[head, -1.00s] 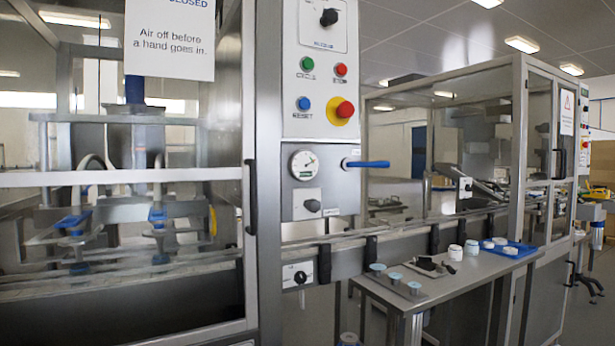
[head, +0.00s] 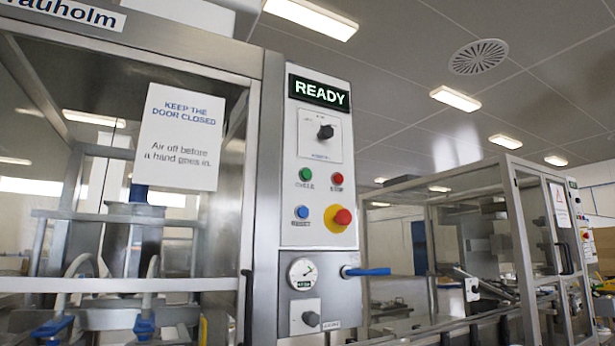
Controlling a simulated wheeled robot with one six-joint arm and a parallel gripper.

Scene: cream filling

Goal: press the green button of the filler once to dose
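The filler (head: 262,150) stands close in front in the head view, with its control panel (head: 318,232) on an upright steel column. The green button (head: 305,175) is at the panel's upper left, with a label below it that seems to read CYCLE. A red button (head: 336,179) is beside it on the right. A blue button (head: 302,212) and a red mushroom knob on yellow (head: 340,218) are below. The display (head: 319,91) above reads READY. A black selector knob (head: 325,132) is between display and buttons. My gripper is not in view.
A pressure gauge (head: 303,272) and a blue lever (head: 367,272) are below the panel. The filler's glazed door carries a white sign (head: 180,138) saying to keep the door closed. A second glazed machine (head: 522,235) stands to the right.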

